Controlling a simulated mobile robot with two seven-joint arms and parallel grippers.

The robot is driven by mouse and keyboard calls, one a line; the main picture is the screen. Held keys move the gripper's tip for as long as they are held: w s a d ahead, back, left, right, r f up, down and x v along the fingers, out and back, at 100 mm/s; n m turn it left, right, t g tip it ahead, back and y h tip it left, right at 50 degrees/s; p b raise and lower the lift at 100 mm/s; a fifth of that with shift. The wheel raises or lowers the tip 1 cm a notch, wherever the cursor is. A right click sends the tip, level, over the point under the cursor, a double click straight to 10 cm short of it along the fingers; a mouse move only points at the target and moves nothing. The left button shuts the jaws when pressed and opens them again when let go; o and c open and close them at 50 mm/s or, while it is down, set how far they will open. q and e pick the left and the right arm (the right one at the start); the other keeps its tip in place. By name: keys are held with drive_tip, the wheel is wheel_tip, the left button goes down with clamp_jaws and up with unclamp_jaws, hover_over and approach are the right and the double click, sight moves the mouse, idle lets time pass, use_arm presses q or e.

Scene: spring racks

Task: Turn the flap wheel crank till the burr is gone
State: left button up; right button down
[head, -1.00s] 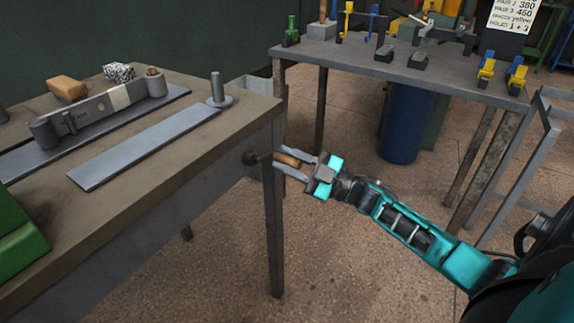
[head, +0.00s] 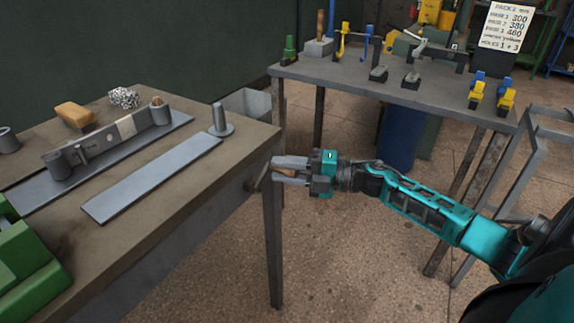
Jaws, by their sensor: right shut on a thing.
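The crank (head: 259,180) sits on the end of the near bench, below its top. It has a wooden handle (head: 286,172). My right gripper (head: 283,170) comes from the right and is shut on this handle, its fingers partly hiding it. A long flat grey metal strip (head: 155,178) lies on the bench top. Behind it a grey fixture (head: 90,150) stands on a long base plate. I cannot make out the flap wheel or a burr. My left gripper is not in view.
The near bench (head: 180,235) also holds a green block-like machine (head: 28,265), an upright peg on a disc (head: 220,122), a tan block (head: 75,115) and a speckled lump (head: 124,97). A second table (head: 340,80) with tools and clamps stands behind. Open floor lies below my right arm.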

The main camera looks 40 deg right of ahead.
drive_tip(key=shift+s+a+r+n+p, duration=0.1)
drive_tip(key=shift+a+r+n+p, duration=0.1)
drive_tip(key=shift+r+n+p, duration=0.4)
drive_tip(key=shift+f, duration=0.15)
drive_tip(key=c, duration=0.9)
unclamp_jaws()
drive_tip(key=shift+s+d+f, duration=0.1)
drive_tip(key=shift+s, duration=0.1)
drive_tip(key=v, duration=0.8)
drive_tip(key=p+v, duration=0.1)
drive_tip(key=v, duration=0.3)
drive_tip(key=shift+s+d+r, duration=0.15)
drive_tip(key=shift+r, duration=0.2)
